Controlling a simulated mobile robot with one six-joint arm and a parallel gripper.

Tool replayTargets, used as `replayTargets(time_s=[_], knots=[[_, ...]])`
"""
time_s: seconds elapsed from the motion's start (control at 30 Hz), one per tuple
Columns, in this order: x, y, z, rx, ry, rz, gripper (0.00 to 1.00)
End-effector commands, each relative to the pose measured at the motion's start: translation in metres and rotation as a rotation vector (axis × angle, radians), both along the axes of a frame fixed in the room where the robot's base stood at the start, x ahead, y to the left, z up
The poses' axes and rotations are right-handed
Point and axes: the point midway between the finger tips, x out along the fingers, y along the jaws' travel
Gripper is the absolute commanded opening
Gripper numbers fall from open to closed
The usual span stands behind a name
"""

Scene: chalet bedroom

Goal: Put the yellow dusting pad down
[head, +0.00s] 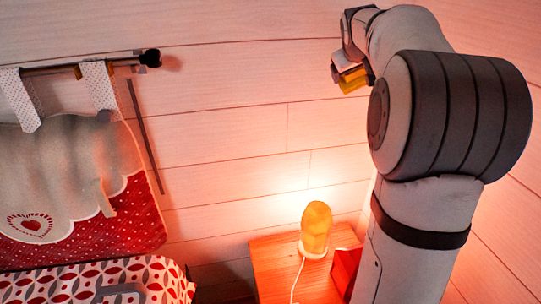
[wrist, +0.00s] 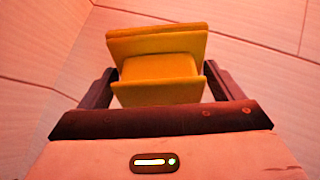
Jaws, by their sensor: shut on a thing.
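My gripper (head: 343,68) is raised high near the plank wall at the upper right of the head view. It is shut on the yellow dusting pad (head: 355,78). In the wrist view the pad (wrist: 158,68) sits between the two dark fingers (wrist: 165,88), with a wide upper plate, a narrower middle and a lower plate. The pad is in the air and touches no surface that I can see. Part of it is hidden by my gripper in the head view.
A wooden bedside table (head: 272,262) stands below, with a glowing orange lamp (head: 316,228) and its white cord on it. A red object (head: 345,268) is partly hidden behind my arm. A patterned red and white cloth (head: 110,280) and a curtain (head: 75,170) are at left.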

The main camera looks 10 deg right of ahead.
Motion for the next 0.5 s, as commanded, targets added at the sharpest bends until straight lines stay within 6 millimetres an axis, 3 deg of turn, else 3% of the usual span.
replayTargets(time_s=[0.03,0.5], knots=[[0.006,0.010,-0.030,0.025,0.027,0.006,0.62],[0.023,0.096,-0.235,0.224,0.228,0.021,0.62]])
